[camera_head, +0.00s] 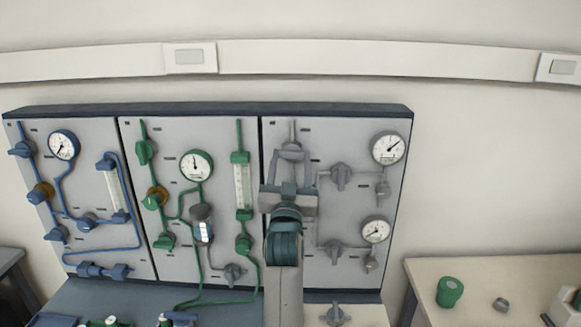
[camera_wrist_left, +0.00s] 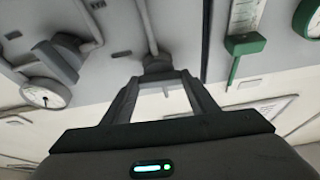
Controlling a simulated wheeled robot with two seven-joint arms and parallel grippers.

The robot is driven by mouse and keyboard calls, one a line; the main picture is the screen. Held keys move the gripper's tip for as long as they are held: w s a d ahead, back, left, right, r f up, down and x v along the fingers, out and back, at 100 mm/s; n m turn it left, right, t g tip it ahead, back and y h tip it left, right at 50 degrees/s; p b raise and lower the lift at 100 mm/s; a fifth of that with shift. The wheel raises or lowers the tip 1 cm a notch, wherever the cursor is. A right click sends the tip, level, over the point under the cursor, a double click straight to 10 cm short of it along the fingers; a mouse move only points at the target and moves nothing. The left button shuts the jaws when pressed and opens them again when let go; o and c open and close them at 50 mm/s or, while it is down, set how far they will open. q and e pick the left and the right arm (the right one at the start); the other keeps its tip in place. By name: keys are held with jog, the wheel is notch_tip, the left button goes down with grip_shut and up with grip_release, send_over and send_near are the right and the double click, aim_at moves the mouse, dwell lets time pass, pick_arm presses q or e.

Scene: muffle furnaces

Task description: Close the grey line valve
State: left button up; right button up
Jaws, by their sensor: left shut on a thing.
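The grey line panel (camera_head: 350,125) is the rightmost of three wall panels, with grey pipes, valves and two gauges. My left gripper (camera_head: 291,152) is in front of its upper left part, at the vertical grey pipe (camera_head: 294,128). In the left wrist view, the fingers of this gripper (camera_wrist_left: 162,80) are on either side of a dark grey valve knob (camera_wrist_left: 157,65) on that pipe. The gripper is shut on this knob. In the head view the knob is mostly hidden behind the fingers. My right gripper is in neither view.
Other grey valves stand right of my arm, an upper one (camera_head: 341,177) and a lower one (camera_head: 335,251). The green line panel (camera_head: 222,135) and blue line panel (camera_head: 85,135) are to the left. A side table (camera_head: 475,280) at right holds a green container (camera_head: 449,292).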

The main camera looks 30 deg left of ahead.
pick_arm(q)
jog(key=shift+r+n+y, duration=0.1)
jog(key=shift+n+y, duration=0.3)
jog(key=shift+n, duration=0.3)
jog(key=o, duration=1)
jog(key=shift+o, duration=0.2)
jog(key=shift+w, duration=0.1)
